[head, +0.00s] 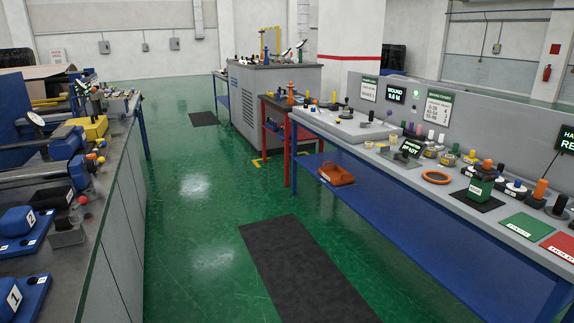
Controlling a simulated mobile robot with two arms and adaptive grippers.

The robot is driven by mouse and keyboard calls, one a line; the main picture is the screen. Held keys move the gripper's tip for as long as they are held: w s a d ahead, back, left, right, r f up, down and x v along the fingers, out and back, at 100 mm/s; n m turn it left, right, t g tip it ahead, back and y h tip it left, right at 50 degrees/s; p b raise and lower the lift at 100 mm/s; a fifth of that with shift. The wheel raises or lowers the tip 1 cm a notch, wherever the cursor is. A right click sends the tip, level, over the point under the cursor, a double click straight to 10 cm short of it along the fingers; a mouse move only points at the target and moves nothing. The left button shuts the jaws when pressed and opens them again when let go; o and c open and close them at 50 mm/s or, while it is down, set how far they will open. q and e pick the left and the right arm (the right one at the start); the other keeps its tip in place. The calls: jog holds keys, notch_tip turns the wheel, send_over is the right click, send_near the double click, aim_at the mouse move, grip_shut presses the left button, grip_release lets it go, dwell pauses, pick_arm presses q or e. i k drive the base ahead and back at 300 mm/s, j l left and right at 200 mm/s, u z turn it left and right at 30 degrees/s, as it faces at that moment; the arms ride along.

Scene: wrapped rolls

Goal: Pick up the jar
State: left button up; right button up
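Neither of my grippers shows in the head view. I cannot tell for sure which thing is the jar. Several small jar-like containers with coloured tops stand in a row along the back of the right workbench (345,134); one with a yellowish body (449,159) is among them. They are too small to make out clearly.
An orange ring (436,177), a green mat (526,226) and a red mat (562,246) lie on the right bench. An orange bin (336,174) sits on its blue lower shelf. A left bench (110,200) holds blue equipment. Green floor and a dark floor mat (303,270) lie clear between.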

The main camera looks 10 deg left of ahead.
aim_at(122, 117)
jog(key=i+u, duration=0.2)
jog(key=i, duration=0.35)
jog(key=i+u, duration=0.25)
jog(key=i, duration=0.25)
jog(key=i+l+u, duration=0.2)
jog(key=i, duration=0.35)
jog(key=i+l+u, duration=0.2)
jog(key=i, duration=0.3)
jog(key=i+u, duration=0.15)
jog(key=i, duration=0.35)
jog(key=i+l+u, duration=0.2)
jog(key=i, duration=0.3)
jog(key=i+u, duration=0.15)
jog(key=i, duration=0.35)
jog(key=i+l+u, duration=0.15)
jog(key=i, duration=0.3)
jog(key=i+l+u, duration=0.2)
jog(key=i+l, duration=0.2)
jog(key=i, duration=0.1)
